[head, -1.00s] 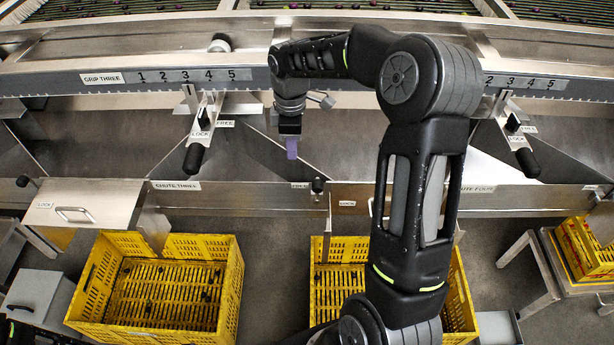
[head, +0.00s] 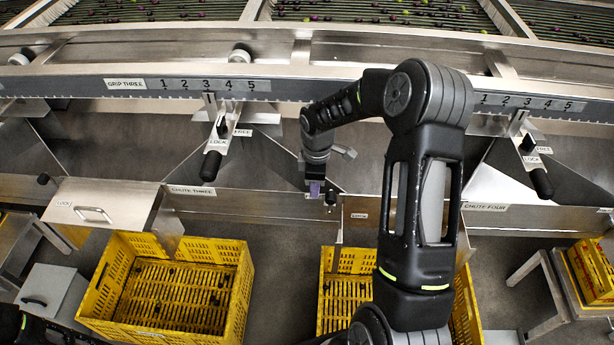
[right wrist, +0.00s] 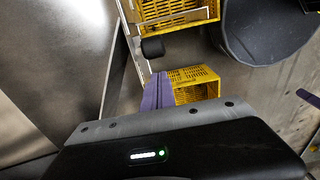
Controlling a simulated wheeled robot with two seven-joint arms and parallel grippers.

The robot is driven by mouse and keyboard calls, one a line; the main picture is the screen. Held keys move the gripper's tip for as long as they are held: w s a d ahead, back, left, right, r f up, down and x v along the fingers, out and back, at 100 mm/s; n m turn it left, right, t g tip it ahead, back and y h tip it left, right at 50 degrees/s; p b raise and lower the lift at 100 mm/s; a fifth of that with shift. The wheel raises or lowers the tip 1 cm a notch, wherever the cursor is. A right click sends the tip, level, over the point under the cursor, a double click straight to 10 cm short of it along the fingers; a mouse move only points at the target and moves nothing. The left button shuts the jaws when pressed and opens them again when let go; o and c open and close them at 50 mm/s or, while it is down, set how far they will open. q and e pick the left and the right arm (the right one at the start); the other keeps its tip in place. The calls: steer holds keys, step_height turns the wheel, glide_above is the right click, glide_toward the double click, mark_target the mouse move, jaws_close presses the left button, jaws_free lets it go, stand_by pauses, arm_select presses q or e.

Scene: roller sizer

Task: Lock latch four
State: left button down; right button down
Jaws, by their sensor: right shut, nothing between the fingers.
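The latch by chute four shows as a small black knob (head: 330,199) at the left end of that chute's front edge, beside a panel with a LOCK label (head: 359,215). My right gripper (head: 316,188), with purple fingertips, is shut and empty just left of the knob in the head view. In the right wrist view the purple fingers (right wrist: 158,90) are together, and a black knob (right wrist: 152,48) on a metal rod lies just beyond them. I cannot tell whether they touch. My right forearm hides part of the panel. My left gripper is out of view.
Black-handled levers with LOCK and FREE labels hang from the rail, one at left (head: 211,165) and one at right (head: 541,182). A steel flap (head: 105,205) stands at chute three. Yellow crates sit below, at left (head: 165,325) and behind my arm (head: 335,260).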

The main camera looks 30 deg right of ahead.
mark_target(328, 195)
steer(key=shift+s+d+f, duration=0.2)
steer(key=shift+s+d, duration=0.3)
steer(key=shift+d, duration=0.1)
steer(key=shift+s+d, duration=0.1)
steer(key=shift+s+d+r+t+y+p, duration=0.15)
steer(key=shift+s+d+t+y+p, duration=0.15)
steer(key=shift+s+d+t+y, duration=0.35)
steer(key=s+d+f+t+y+b, duration=0.1)
steer(key=s+d+y+b, duration=0.1)
steer(key=s+d+f+t+y+b, duration=0.1)
steer(key=d+f+t+y+b, duration=0.1)
steer(key=d+b, duration=0.1)
steer(key=s+d+f+t+y+b, duration=0.1)
steer(key=s+d+t+y+b, duration=0.1)
steer(key=d+y, duration=0.1)
steer(key=shift+s+f, duration=0.15)
steer(key=shift+s, duration=0.2)
steer(key=f+b, duration=0.1)
steer(key=s+d+b, duration=0.1)
steer(key=b, duration=0.1)
steer(key=shift+d+f, duration=0.2)
steer(key=shift+f, duration=0.15)
steer(key=shift+s+d+f+b, duration=0.25)
steer(key=shift+d+f+b, duration=0.05)
steer(key=shift+f+b, duration=0.2)
steer(key=shift+s+d+f+b, duration=0.25)
steer(key=shift+d+f+b, duration=0.05)
steer(key=shift+f+b, duration=0.15)
steer(key=shift+r, duration=0.1)
